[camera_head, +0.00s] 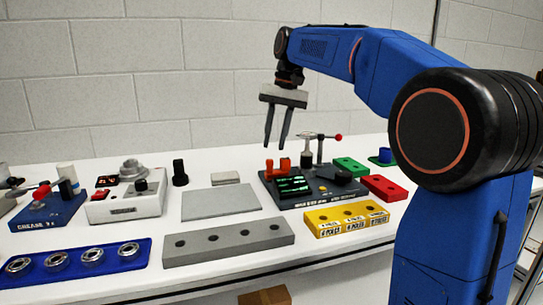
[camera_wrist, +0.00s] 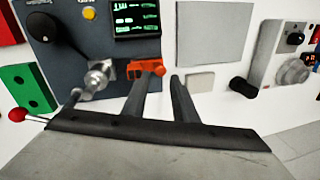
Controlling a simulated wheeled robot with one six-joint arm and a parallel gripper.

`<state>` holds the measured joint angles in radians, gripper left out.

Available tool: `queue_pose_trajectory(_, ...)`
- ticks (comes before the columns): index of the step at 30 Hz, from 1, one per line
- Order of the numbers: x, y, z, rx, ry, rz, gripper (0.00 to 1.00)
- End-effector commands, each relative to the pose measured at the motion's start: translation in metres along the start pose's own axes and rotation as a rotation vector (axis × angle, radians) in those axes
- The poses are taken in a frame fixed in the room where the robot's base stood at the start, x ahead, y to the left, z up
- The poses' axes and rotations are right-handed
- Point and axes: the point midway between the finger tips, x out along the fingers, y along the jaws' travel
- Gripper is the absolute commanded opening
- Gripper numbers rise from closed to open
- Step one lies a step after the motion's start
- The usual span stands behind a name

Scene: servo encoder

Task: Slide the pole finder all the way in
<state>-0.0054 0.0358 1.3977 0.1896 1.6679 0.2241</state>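The dark encoder bench (camera_head: 315,193) with a green-lit screen (camera_head: 293,186) stands on the table below my gripper. An orange part, which looks like the pole finder (camera_head: 284,166), sits at the bench's back left edge. In the wrist view an orange block (camera_wrist: 136,71) with a rounded orange end lies beside the screen, partly hidden behind one finger. I cannot tell how far in it is. My gripper (camera_head: 275,146) hangs above the back of the bench, fingers down and apart with nothing between them. The fingers also show in the wrist view (camera_wrist: 163,77).
A post with a red-knobbed lever (camera_head: 338,137) stands right of the orange part. A yellow pole block (camera_head: 346,218), a red block (camera_head: 385,187) and a green block (camera_head: 351,166) surround the bench. A grey plate (camera_head: 221,202) and a black knob (camera_head: 180,173) lie left.

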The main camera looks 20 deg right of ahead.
Motion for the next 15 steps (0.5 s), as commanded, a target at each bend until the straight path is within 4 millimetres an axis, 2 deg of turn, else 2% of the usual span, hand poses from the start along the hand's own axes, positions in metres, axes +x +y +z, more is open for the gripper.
queue_pose_trajectory(6,0.034,0.000,0.000,0.000,-0.001,0.000,0.26)
queue_pose_trajectory(15,0.052,0.000,0.000,0.000,0.001,0.000,0.26)
